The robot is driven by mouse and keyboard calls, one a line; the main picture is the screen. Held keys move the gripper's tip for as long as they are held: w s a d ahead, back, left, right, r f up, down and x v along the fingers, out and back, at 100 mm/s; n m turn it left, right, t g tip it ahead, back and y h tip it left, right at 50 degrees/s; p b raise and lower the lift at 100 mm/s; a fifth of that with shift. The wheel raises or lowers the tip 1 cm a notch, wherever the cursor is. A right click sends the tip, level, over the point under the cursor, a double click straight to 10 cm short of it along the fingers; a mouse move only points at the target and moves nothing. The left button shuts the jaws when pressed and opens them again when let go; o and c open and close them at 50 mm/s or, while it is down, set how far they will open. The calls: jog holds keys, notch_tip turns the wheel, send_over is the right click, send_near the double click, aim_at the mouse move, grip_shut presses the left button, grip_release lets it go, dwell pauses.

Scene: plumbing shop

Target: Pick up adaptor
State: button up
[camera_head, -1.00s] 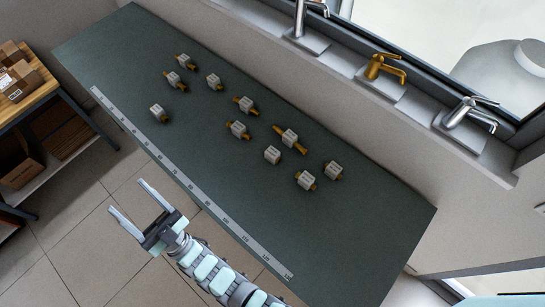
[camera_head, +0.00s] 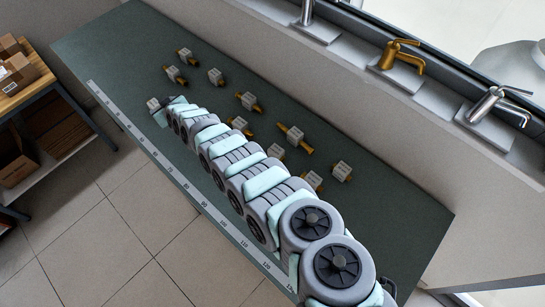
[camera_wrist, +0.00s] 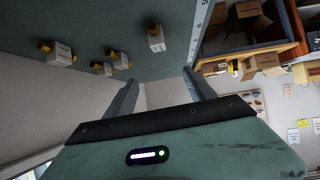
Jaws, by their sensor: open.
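Several adaptors, each a pale labelled block with brass fittings, lie spread on the dark green bench (camera_head: 110,50). Which one is meant I cannot tell. My gripper (camera_wrist: 162,84) is open and empty in the wrist view, with its two fingers apart. In the head view my arm reaches along the bench to the leftmost block (camera_head: 153,104), and the jaws are mostly hidden there. In the wrist view, one block with a brass end (camera_wrist: 156,42) shows beyond the fingertips, apart from them. Other blocks (camera_wrist: 60,52) lie to its left.
A measuring strip (camera_head: 119,118) runs along the bench's front edge. Taps (camera_head: 400,56) stand on the ledge at the back wall. A wooden rack with cardboard boxes (camera_head: 18,72) stands at the left. My arm partly covers the blocks near the bench's middle.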

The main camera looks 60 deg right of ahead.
jog(key=s+d+f+g+y+b, duration=0.1)
jog(key=s+d+f+g+b, duration=0.15)
jog(key=s+d, duration=0.4)
jog(key=g+y+b, duration=0.2)
jog(key=g+y, duration=0.1)
jog(key=g, duration=0.5)
send_over(276, 150)
jog(key=d, duration=0.1)
jog(key=shift+s+f+n, duration=0.1)
jog(key=shift+f+n, duration=0.2)
jog(key=shift+f, duration=0.4)
notch_tip(276, 150, down, 4)
jog(key=shift+a+f+b, duration=0.1)
jog(key=shift+f+b, duration=0.1)
jog(key=shift+b, duration=0.25)
jog(key=shift+f, duration=0.65)
jog(key=f, duration=0.4)
jog(key=shift+a, duration=0.4)
jog(key=shift+f, duration=0.35)
jog(key=shift+d, duration=0.1)
jog(key=shift+c, duration=0.3)
